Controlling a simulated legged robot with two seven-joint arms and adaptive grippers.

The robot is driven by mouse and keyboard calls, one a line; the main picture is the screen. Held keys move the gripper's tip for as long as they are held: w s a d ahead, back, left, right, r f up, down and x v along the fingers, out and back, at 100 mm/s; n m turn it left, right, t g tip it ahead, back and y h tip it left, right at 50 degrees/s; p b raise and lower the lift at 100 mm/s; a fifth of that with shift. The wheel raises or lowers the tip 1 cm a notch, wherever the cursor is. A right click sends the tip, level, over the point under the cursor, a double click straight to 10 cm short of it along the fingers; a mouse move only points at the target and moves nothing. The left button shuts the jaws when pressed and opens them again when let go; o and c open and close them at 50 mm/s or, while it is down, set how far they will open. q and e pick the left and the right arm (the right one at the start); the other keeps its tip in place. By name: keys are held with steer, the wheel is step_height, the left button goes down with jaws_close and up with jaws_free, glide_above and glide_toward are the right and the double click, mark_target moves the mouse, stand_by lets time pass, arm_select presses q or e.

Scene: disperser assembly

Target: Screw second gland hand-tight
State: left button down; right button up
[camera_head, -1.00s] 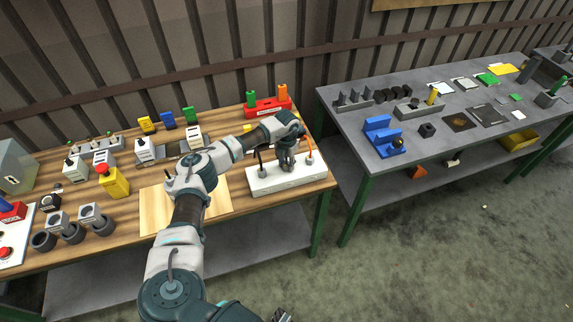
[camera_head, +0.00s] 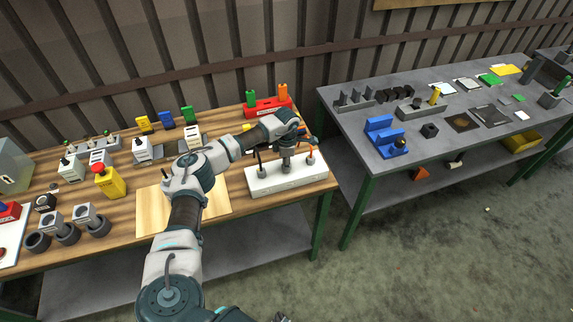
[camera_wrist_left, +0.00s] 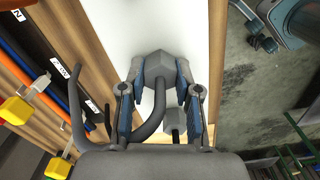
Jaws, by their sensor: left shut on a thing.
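The white block (camera_head: 283,182) lies near the right end of the wooden table. A dark gland with a black cable (camera_head: 261,171) stands at its left and one with an orange cable (camera_head: 310,159) at its right. My left gripper (camera_head: 287,165) points down over the block's middle. In the left wrist view its fingers (camera_wrist_left: 160,75) are shut on the sides of a grey hexagonal gland (camera_wrist_left: 165,66), from which a dark cable (camera_wrist_left: 156,118) bends back. Another grey gland part (camera_wrist_left: 173,124) shows behind. The held gland's thread is hidden.
A red holder (camera_head: 268,107) with green and orange pieces stands behind the block. A light wooden board (camera_head: 153,208) lies to its left, under my arm. A yellow box with a red button (camera_head: 110,182) stands further left. A grey table (camera_head: 370,151) stands across a gap.

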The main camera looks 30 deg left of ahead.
arm_select(q)
steer(key=shift+w+m, duration=0.1)
steer(key=shift+m, duration=0.6)
steer(key=shift+m+b, duration=0.3)
steer(key=shift+m, duration=0.4)
arm_select(e)
steer(key=shift+w+a, duration=0.35)
steer(key=shift+w, duration=0.5)
